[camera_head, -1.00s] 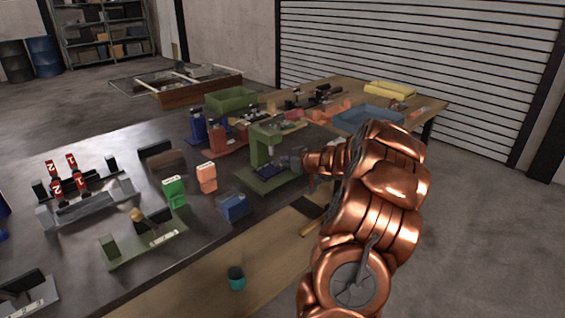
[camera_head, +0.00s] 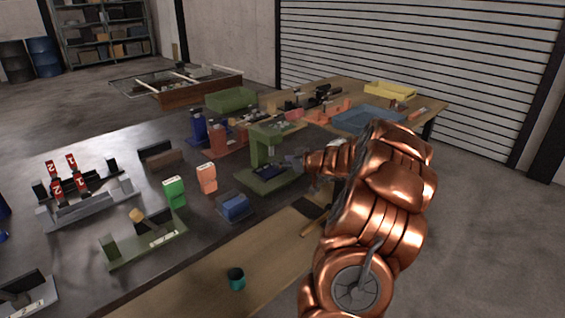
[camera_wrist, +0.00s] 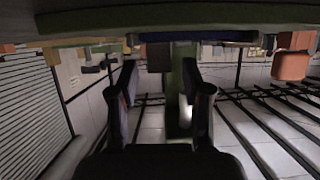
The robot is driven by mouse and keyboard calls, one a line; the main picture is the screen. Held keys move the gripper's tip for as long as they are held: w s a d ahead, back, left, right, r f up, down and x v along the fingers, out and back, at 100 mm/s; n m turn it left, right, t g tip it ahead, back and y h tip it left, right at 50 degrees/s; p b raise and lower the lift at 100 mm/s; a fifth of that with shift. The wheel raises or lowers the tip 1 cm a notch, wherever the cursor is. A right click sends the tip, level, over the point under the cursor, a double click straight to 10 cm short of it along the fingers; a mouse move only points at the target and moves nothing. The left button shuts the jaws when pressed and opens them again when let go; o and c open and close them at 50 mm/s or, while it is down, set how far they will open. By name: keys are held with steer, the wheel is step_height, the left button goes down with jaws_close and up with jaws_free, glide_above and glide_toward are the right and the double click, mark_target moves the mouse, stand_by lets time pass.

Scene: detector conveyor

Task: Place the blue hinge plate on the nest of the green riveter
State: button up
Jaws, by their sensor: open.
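The green riveter (camera_head: 258,150) stands on the dark table, with its base reaching toward my arm. A flat dark-blue piece, seemingly the blue hinge plate (camera_head: 268,171), lies on the riveter's base under its head. Whether it sits flush in the nest is too small to tell. My gripper (camera_head: 294,162) is just right of the riveter, apart from the plate. In the wrist view, which looks upside down, my gripper (camera_wrist: 159,95) has its two dark fingers spread with nothing between them. A blue edge (camera_wrist: 205,36), probably the plate, shows beyond the fingertips near the green column (camera_wrist: 184,75).
A blue block-like fixture (camera_head: 234,208) stands left of the riveter's base. Green (camera_head: 174,192) and salmon (camera_head: 207,178) blocks stand farther left. Blue and red presses (camera_head: 218,137) are behind. A teal cup (camera_head: 236,279) stands on the wooden front strip, which is otherwise largely clear.

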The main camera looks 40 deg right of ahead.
steer(key=b+v, duration=0.1)
steer(key=v, duration=1)
steer(key=shift+a, duration=0.1)
steer(key=w+a+n+g+y, duration=0.1)
steer(key=w+a+g+y, duration=0.15)
steer(key=a, duration=0.85)
steer(key=w+a+n+g+y, duration=0.1)
steer(key=w+a+y, duration=0.15)
steer(key=a, duration=0.95)
steer(key=s+a+f+n+g+y, duration=0.1)
steer(key=s+a+g, duration=0.15)
steer(key=a, duration=0.55)
steer(key=s+a+g+y, duration=0.15)
steer(key=s+a, duration=0.25)
steer(key=a, duration=0.4)
steer(key=s+a+f+g+h, duration=0.1)
steer(key=s+a+f+g, duration=0.2)
steer(key=s, duration=0.4)
steer(key=s+a+f+g+h, duration=0.1)
steer(key=s+a+g+h, duration=0.15)
steer(key=s+a, duration=0.4)
steer(key=s+d+f+m+g+h, duration=0.1)
steer(key=s+d+h, duration=0.1)
steer(key=s, duration=0.4)
steer(key=s+d+m+g+h, duration=0.1)
steer(key=s+d+g, duration=0.1)
steer(key=s, duration=0.5)
steer(key=shift+s+d+f+m+h, duration=0.15)
steer(key=shift+d+f+m+h, duration=0.25)
